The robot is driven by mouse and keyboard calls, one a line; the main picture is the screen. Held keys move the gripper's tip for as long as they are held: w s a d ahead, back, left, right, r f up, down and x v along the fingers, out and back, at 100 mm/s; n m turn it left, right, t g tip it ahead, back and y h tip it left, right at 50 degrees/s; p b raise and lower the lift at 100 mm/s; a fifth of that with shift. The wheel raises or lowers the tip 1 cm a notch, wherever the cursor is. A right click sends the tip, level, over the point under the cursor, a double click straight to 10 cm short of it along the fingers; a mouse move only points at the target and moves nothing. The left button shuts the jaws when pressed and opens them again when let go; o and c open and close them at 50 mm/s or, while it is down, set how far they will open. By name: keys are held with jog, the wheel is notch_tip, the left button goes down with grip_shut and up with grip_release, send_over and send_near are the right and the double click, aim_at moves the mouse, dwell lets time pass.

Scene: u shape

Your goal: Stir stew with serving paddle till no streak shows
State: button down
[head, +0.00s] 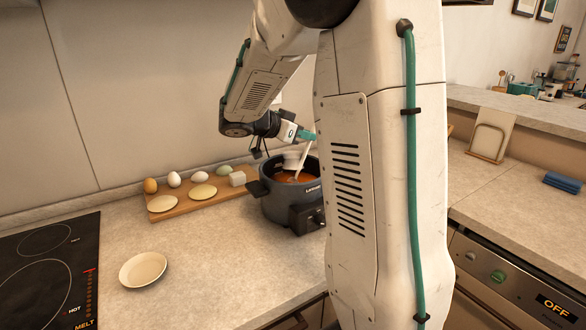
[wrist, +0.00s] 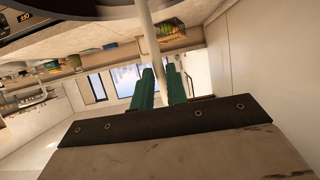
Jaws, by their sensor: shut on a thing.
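The dark grey pot (head: 283,208) stands on the counter, partly behind my arm. The orange-brown stew (head: 287,177) shows inside its rim; streaks are too small to tell. The white serving paddle (head: 300,160) is tilted, its lower end down in the stew. My gripper (head: 306,135) is above the pot, shut on the paddle's handle. In the wrist view the paddle's pale handle (wrist: 146,30) runs up between the green fingers of my gripper (wrist: 161,86).
A wooden board (head: 207,200) left of the pot holds several eggs, flat pale rounds and a white block. A cream plate (head: 143,269) lies on the counter near the black cooktop (head: 50,270). The counter between plate and pot is clear. A blue cloth (head: 562,183) lies at right.

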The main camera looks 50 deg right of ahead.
jog(key=shift+s+d+r, duration=0.2)
jog(key=shift+d+r, duration=0.55)
jog(key=shift+r, duration=1)
jog(key=shift+s+d+r, duration=0.2)
jog(key=shift+d+r, duration=0.5)
jog(key=shift+r, duration=1.1)
jog(key=shift+s+d+r, duration=0.2)
jog(key=shift+d+r, duration=0.55)
jog(key=shift+r, duration=1)
jog(key=shift+r, duration=2.55)
